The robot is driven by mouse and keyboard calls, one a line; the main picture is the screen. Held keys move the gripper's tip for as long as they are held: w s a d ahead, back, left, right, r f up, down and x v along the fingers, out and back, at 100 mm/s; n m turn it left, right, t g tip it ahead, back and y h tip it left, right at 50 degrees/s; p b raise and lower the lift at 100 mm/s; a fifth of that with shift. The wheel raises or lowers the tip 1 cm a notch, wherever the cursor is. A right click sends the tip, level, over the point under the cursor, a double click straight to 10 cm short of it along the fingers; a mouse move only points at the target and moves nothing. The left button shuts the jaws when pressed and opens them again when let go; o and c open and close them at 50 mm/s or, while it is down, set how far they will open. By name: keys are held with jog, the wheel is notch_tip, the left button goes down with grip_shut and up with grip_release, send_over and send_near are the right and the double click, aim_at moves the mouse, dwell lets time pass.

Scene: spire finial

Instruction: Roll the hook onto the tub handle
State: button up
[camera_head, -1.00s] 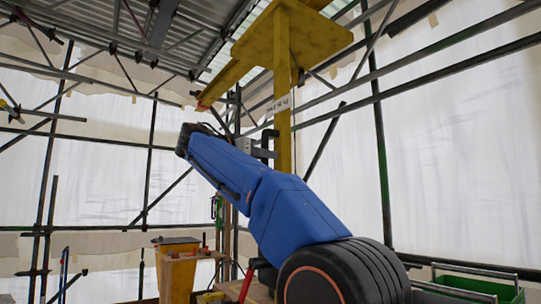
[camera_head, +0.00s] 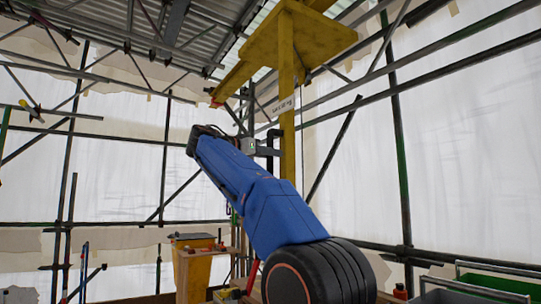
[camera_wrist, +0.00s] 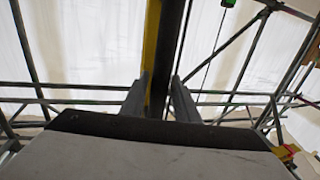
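My gripper (camera_head: 262,145), at the end of my blue arm, is beside a black cranked bar (camera_head: 274,135) in front of the yellow post (camera_head: 287,155). In the wrist view my gripper's two fingers (camera_wrist: 160,95) stand apart on either side of a dark upright bar (camera_wrist: 168,45). I cannot tell whether they press on it. The green tub (camera_head: 492,286) is at the lower right, partly cut off, with a grey bar handle (camera_head: 500,267) across it. A thin dark line (camera_head: 303,150) hangs right of the post. I cannot make out the hook.
The yellow post carries a yellow plate (camera_head: 290,38) and a jib (camera_head: 240,80) reaching left. Scaffold tubes (camera_head: 400,150) and white sheeting (camera_head: 460,150) enclose the place. A yellow bin (camera_head: 195,275) stands at the lower left beside a wooden bench.

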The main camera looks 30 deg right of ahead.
jog(key=shift+o, duration=0.6)
jog(key=v, duration=1.7)
jog(key=shift+a, duration=0.15)
jog(key=shift+s, duration=0.1)
